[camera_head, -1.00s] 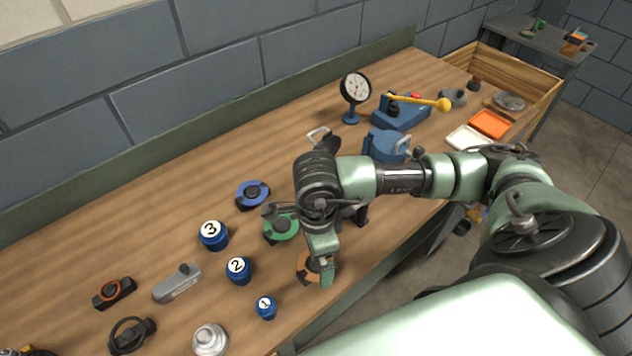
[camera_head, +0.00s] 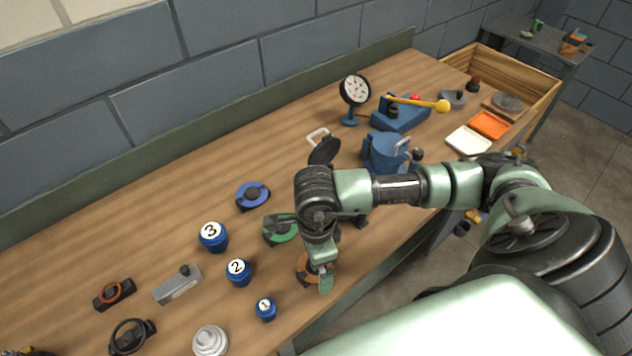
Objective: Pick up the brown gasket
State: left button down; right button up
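The brown gasket (camera_head: 304,267), an orange-brown ring with a dark centre, lies on the workbench near its front edge. Its right side is hidden behind my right gripper (camera_head: 323,278). The gripper points down at the gasket's right side, very close to it or touching it. Only the outer side of the gripper shows, so I cannot tell whether its fingers are apart or closed on the gasket. My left gripper is not in view.
A green round part (camera_head: 280,231) lies just behind, partly hidden by my arm. A blue round part (camera_head: 253,195) is farther back. Blue numbered weights (camera_head: 238,271) stand to the left. A blue vise (camera_head: 385,152) and a dial gauge (camera_head: 353,92) stand behind.

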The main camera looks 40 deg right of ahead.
jog(key=shift+f, duration=0.1)
dwell(0.4)
jog(key=c, duration=2.2)
